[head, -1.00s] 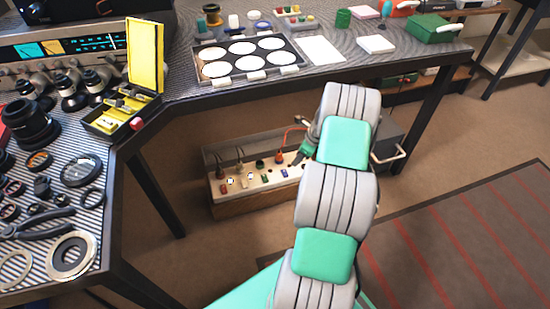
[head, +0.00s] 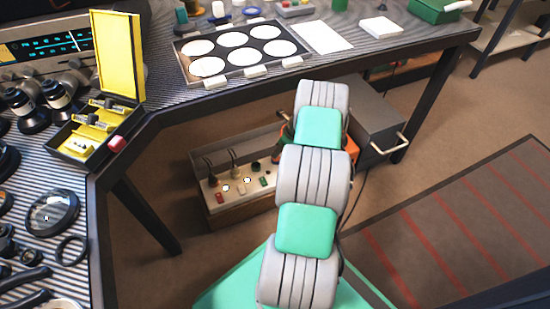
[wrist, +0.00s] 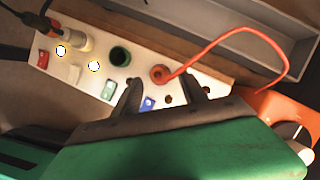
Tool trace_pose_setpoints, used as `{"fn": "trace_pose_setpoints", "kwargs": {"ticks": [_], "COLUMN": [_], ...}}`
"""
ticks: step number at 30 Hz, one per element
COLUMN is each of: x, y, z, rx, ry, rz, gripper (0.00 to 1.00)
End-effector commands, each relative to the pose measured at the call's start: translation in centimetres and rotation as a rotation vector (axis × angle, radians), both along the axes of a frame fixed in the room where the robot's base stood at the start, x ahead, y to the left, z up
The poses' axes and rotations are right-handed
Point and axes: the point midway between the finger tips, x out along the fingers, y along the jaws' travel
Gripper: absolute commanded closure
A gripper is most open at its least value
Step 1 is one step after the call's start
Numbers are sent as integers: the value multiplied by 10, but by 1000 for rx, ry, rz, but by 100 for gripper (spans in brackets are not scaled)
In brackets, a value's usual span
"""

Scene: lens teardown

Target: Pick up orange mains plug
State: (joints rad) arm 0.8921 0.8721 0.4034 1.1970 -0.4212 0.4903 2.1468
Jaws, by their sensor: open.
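In the wrist view the orange mains plug (wrist: 158,73) sits in a white socket strip (wrist: 88,85), with an orange cable looping from it to the right. My gripper (wrist: 163,80) is open, with its two dark fingers pointing at the strip. The left finger is just left of and below the plug, the right finger to its right. The plug shows between the fingertips, and I see no grip on it. In the head view my arm hides the plug and gripper; the strip (head: 232,188) shows left of the arm.
The strip lies in a tray (head: 238,212) on the floor under the bench. Other plugs (wrist: 68,33), a green socket (wrist: 120,56) and coloured switches are beside it. An orange body (wrist: 285,110) is at the right. A grey box (head: 372,115) stands right of my arm.

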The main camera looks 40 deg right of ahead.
Motion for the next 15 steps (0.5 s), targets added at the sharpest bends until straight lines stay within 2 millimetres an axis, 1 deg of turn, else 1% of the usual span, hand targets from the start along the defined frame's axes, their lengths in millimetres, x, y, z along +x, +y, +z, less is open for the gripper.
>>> {"fn": "trace_pose_setpoints", "kwargs": {"ticks": [1,4,6,11,12,15], "x": [3,11,13,14,14,14], "y": [4,7,7,8,8,8], "z": [-19,-33,-35,-33,-33,-33], "rx": [3,2,2,2,1,1], "ry": [2,2,1,1,0,1], "rz": [2,4,4,4,5,5], "gripper": [50,50,50,50,51,59]}}
